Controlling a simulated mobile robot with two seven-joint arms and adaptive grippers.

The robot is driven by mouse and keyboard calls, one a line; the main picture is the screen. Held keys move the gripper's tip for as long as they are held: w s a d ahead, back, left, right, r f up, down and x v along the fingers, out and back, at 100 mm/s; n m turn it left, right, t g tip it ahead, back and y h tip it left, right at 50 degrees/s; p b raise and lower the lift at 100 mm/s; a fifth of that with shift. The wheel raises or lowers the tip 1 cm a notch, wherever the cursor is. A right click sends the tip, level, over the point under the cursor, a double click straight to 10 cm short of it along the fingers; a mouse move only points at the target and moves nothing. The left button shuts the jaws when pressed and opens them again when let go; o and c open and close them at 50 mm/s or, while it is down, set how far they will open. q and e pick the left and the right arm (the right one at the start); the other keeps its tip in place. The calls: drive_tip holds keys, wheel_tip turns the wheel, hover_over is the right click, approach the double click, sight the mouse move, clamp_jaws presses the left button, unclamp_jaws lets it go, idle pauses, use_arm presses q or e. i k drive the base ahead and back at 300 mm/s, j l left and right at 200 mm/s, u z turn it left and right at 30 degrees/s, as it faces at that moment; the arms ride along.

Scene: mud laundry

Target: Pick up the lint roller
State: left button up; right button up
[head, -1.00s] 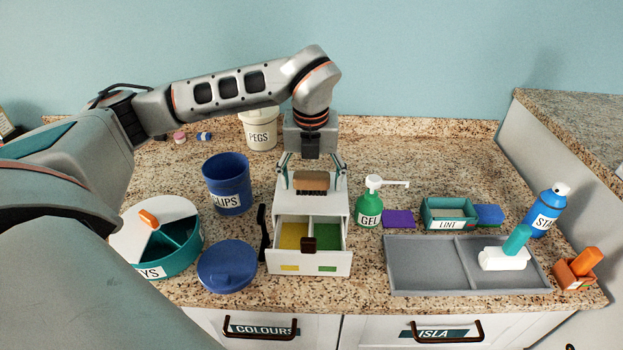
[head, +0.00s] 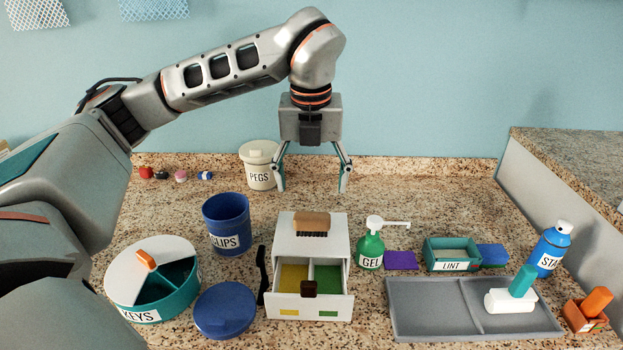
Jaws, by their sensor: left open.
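A white block-shaped piece with a teal handle (head: 511,296) rests in the right part of a grey tray (head: 430,315); it looks like the lint roller, though I cannot be sure. A smaller piece with an orange handle (head: 596,302) stands in an orange holder at the far right. My left gripper (head: 312,188) is open and empty, pointing down above and behind the white drawer unit (head: 338,240), well left of the tray. A wooden brush (head: 312,223) lies on top of that unit, below the fingers. My right gripper is not in view.
The drawer unit's drawer is pulled out, with yellow and green compartments. The GEL pump (head: 370,248), LINT box (head: 452,253) and blue spray bottle (head: 553,248) stand behind the tray. The CLIPS pot (head: 227,225), KEYS container (head: 125,290) and blue lid (head: 225,311) are on the left.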

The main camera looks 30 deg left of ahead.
sight(519, 297)
drive_tip(key=k, duration=0.95)
